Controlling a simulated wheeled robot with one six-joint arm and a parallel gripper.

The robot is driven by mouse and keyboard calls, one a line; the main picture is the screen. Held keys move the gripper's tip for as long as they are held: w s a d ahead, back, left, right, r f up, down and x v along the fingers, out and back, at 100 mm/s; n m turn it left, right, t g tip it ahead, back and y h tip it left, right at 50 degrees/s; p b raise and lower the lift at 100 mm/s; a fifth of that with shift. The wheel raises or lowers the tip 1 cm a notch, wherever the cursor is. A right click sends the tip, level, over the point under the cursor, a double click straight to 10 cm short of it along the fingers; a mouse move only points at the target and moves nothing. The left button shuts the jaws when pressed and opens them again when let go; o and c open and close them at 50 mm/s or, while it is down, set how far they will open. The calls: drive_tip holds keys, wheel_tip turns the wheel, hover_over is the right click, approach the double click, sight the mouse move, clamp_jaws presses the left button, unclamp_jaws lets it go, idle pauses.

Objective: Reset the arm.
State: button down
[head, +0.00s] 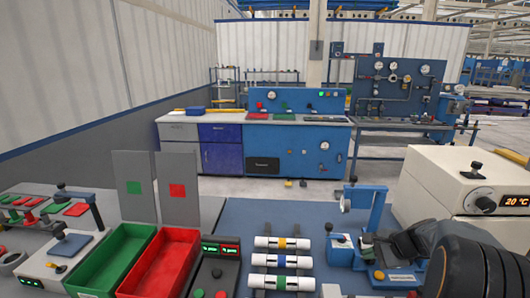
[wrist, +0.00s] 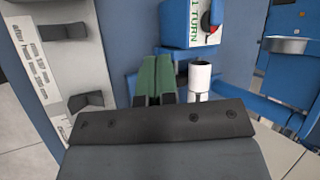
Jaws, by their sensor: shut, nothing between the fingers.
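My gripper (wrist: 158,62) shows its two green fingers side by side, shut with nothing between them, in the wrist view. A white upright cylinder (wrist: 200,78) with a dark open top stands just right of the fingers, apart from them in the picture. In the head view my dark arm and wrist fill the lower right, in front of a blue stand; the fingertips cannot be made out there. Three white pipes lie on a rack at the bottom middle: one with a yellow band (head: 264,242), one with a blue band (head: 264,261) and one with a green band (head: 262,281).
The blue stand (head: 377,197) is close to my wrist. A cream box with a temperature display (head: 440,177) stands at the right. A green tray (head: 85,270) and a red tray (head: 135,285) are at the left. The blue tabletop (head: 270,212) behind the pipes is clear.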

drive_tip(key=s+a+r+n+g+h+p, duration=0.1)
drive_tip(key=s+a+r+n+h, duration=0.1)
drive_tip(key=s+a+n, duration=0.6)
drive_tip(key=s+a+r+n+g+h+p, duration=0.1)
drive_tip(key=s+a+r+n+h, duration=0.2)
drive_tip(key=s+a+r+n, duration=0.2)
drive_tip(key=shift+s+a+n+p, duration=0.4)
drive_tip(key=shift+s+a+n, duration=1.1)
drive_tip(key=shift+a+n, duration=0.45)
drive_tip(key=shift+a, duration=0.1)
